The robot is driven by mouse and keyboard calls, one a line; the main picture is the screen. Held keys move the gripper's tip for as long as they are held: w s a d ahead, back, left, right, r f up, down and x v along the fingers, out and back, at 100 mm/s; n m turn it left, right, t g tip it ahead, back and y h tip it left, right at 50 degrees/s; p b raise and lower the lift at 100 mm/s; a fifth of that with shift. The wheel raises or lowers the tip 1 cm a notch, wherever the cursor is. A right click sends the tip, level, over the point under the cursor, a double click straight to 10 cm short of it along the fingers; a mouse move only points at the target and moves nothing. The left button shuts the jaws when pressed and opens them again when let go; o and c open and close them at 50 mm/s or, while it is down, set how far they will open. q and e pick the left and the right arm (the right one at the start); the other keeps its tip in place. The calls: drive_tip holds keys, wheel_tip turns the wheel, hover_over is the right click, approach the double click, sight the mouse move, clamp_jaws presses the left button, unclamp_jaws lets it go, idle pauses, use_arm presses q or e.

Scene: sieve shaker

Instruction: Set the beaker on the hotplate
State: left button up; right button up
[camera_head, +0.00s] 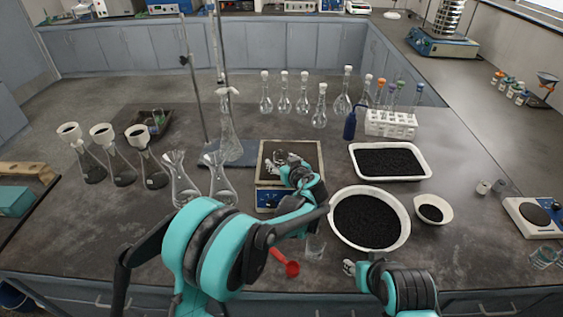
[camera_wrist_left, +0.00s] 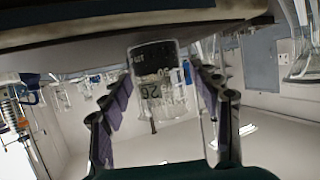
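In the left wrist view, a clear marked beaker (camera_wrist_left: 157,90) shows between my left gripper's (camera_wrist_left: 160,80) fingertips, which appear closed on its sides. The view is inverted, and a dark flat surface lies right at the beaker's base. In the head view my left gripper (camera_head: 284,163) is over the square-topped device with a blue front panel (camera_head: 268,198). The beaker is mostly hidden by the gripper there, and I cannot tell if it touches the plate. A device with a round black plate (camera_head: 536,214) stands far right. My right gripper (camera_head: 349,268) is near the front edge; its opening is unclear.
A large bowl (camera_head: 335,232) of black grains, a small bowl (camera_head: 447,216) and a white tray (camera_head: 425,160) lie right of the arm. Conical flasks (camera_head: 222,190) stand left. A red scoop (camera_head: 291,268) and a small clear vessel (camera_head: 315,247) are in front. A test-tube rack (camera_head: 390,125) stands behind.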

use_arm(q)
drive_tip(key=shift+r, duration=0.25)
drive_tip(key=p+v, duration=0.3)
drive_tip(key=v, duration=0.9)
drive_tip(key=s+a+r+m+g+h, duration=0.1)
drive_tip(key=s+a+g, duration=0.1)
drive_tip(key=s+a, duration=0.5)
drive_tip(key=s+a+r+m+g+h, duration=0.15)
drive_tip(key=s+a, duration=0.25)
drive_tip(key=a, duration=0.5)
drive_tip(key=s+a+f+m+g+h, duration=0.1)
drive_tip(key=s+a, duration=0.1)
drive_tip(key=s, duration=0.6)
drive_tip(key=s+a+f+m+g+h, duration=0.1)
drive_tip(key=s+a+f+h, duration=0.1)
drive_tip(key=s, duration=0.6)
drive_tip(key=shift+s, duration=0.15)
drive_tip(key=shift+a, duration=0.1)
drive_tip(key=shift+c, duration=0.4)
